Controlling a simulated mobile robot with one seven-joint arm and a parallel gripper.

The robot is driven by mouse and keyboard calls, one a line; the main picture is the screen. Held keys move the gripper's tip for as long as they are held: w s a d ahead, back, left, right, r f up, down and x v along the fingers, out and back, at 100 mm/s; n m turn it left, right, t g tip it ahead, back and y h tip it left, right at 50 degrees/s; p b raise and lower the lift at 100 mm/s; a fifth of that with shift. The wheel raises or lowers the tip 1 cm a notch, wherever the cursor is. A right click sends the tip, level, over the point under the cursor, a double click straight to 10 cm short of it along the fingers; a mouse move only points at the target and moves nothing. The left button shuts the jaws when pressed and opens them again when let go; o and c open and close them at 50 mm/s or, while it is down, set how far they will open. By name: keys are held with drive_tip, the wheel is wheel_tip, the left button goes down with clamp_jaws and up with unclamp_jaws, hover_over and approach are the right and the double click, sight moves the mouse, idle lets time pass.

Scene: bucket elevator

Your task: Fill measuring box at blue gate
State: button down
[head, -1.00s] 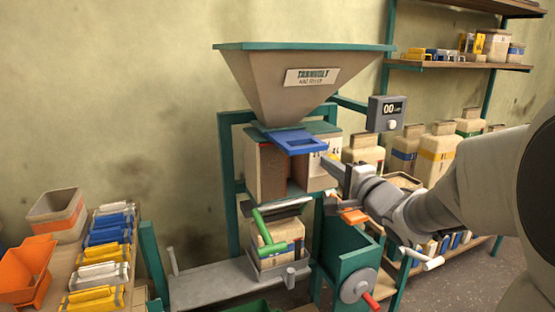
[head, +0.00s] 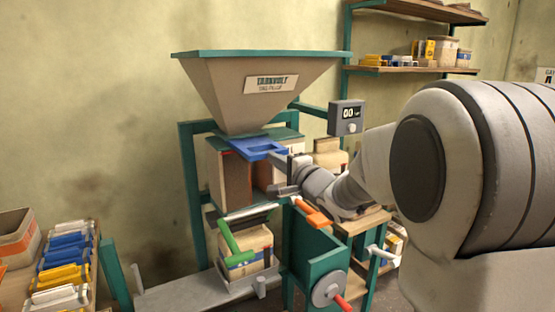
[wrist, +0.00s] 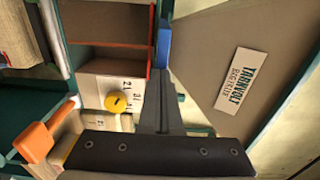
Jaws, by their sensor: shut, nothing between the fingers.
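The blue gate (head: 257,149) is a flat blue frame under the beige hopper (head: 255,88). In the wrist view the blue gate (wrist: 163,45) shows edge-on, just beyond my fingertips. My gripper (head: 277,158) is shut and empty, with its tips at the gate's right end; I cannot tell whether they touch. In the wrist view my gripper (wrist: 163,80) points at the gate. A beige box with an open, brown-walled front (head: 240,180) sits directly below the gate; I take it for the measuring box. Its inside is partly hidden and I see no grain there.
A display (head: 346,117) reads 00. An orange handle (head: 312,213), a green handle (head: 229,237) and a red-knobbed crank (head: 330,288) stick out below. A beige container (head: 248,250) stands under the green handle. Yellow, blue and white packs (head: 65,260) lie at left.

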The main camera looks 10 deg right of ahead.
sight(252, 144)
drive_tip(key=p+x, duration=0.2)
drive_tip(key=x, duration=0.2)
drive_tip(key=shift+w+a+r, duration=0.1)
drive_tip(key=shift+w, duration=0.05)
drive_tip(key=shift+a+r, duration=0.1)
drive_tip(key=shift+r, duration=0.05)
idle(0.4)
